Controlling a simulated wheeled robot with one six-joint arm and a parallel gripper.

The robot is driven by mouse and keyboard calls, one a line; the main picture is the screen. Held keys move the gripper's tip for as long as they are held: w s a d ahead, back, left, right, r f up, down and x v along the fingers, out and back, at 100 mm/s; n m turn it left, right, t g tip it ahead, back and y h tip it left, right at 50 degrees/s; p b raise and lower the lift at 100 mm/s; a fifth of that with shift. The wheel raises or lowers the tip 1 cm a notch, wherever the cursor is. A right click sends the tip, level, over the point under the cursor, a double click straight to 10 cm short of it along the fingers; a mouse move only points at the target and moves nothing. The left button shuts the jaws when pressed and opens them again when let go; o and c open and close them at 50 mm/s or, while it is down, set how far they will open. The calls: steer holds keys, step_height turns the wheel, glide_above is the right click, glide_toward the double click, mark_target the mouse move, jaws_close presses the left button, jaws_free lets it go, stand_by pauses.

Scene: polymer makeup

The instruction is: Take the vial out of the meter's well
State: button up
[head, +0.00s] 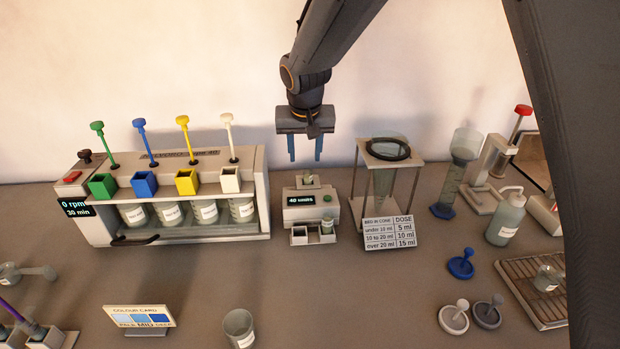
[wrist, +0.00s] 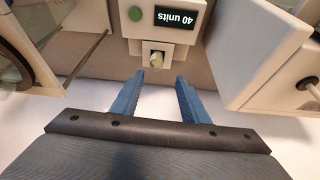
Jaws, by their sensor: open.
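The meter (head: 300,213) is a pale box whose display reads 40 units, with a green button beside it. The vial (head: 309,181) shows as a small pale top in the well at the meter's upper back; its lower part is hidden. It also shows in the wrist view (wrist: 156,60), just beyond the fingertips. My gripper (head: 306,160) is open and empty above the meter, its blue fingers pointing down. In the wrist view my gripper (wrist: 160,77) has one finger to each side of the vial's line, apart from it.
A small two-slot holder (head: 313,240) stands before the meter, with a vial in its right slot. The stirrer rack (head: 190,228) with coloured boxes stands close left. A cone stand (head: 357,190) with a dose card (head: 389,233) stands close right. The front middle table is mostly clear.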

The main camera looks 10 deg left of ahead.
mark_target(308, 182)
steer(key=x, duration=0.1)
steer(key=p+x, duration=0.1)
steer(key=x, duration=0.1)
steer(key=shift+d+f, duration=0.1)
steer(key=shift+d, duration=0.3)
steer(key=shift+p+x, duration=0.75)
steer(key=shift+x, duration=1.45)
steer(key=shift+s, duration=0.1)
jaws_close()
